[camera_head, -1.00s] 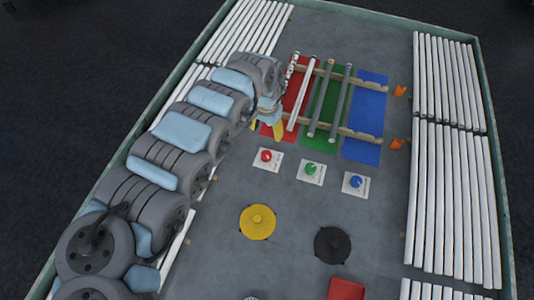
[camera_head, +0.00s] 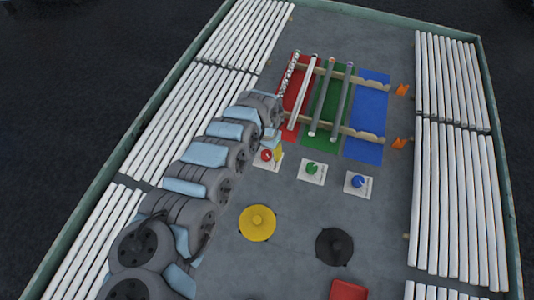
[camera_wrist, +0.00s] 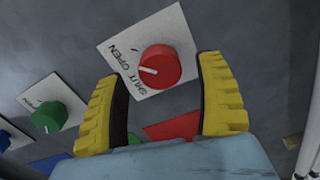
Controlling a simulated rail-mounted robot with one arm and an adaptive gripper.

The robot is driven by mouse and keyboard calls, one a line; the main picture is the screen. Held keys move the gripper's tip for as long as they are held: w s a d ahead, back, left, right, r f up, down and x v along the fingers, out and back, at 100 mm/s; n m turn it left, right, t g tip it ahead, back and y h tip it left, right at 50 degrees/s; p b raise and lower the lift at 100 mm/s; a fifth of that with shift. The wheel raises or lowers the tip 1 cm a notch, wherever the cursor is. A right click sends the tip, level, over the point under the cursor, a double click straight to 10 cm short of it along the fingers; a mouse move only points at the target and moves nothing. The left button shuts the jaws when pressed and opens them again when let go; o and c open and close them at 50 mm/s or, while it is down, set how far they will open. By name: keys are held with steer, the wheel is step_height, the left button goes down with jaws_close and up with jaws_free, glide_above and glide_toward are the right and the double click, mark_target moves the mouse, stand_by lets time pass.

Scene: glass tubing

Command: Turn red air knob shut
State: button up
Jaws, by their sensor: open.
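The red knob (camera_wrist: 160,67) sits on a white plate (camera_wrist: 180,30) lettered SHUT and OPEN. Its white pointer line faces the lettered side; I cannot tell which word it marks. My gripper (camera_wrist: 161,67) is open and empty, with its yellow fingers on either side of the knob in the wrist view. Whether the fingertips are level with the knob or still above it is unclear. In the head view my gripper (camera_head: 273,154) is at the red knob (camera_head: 266,155), and the arm and a finger cover part of the plate.
The green knob (camera_head: 312,168) and blue knob (camera_head: 357,181) stand on their own plates to the right. A yellow disc (camera_head: 257,222) and a black disc (camera_head: 334,246) are in front.

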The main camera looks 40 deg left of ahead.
steer(key=shift+f, duration=0.65)
steer(key=c, duration=1.2)
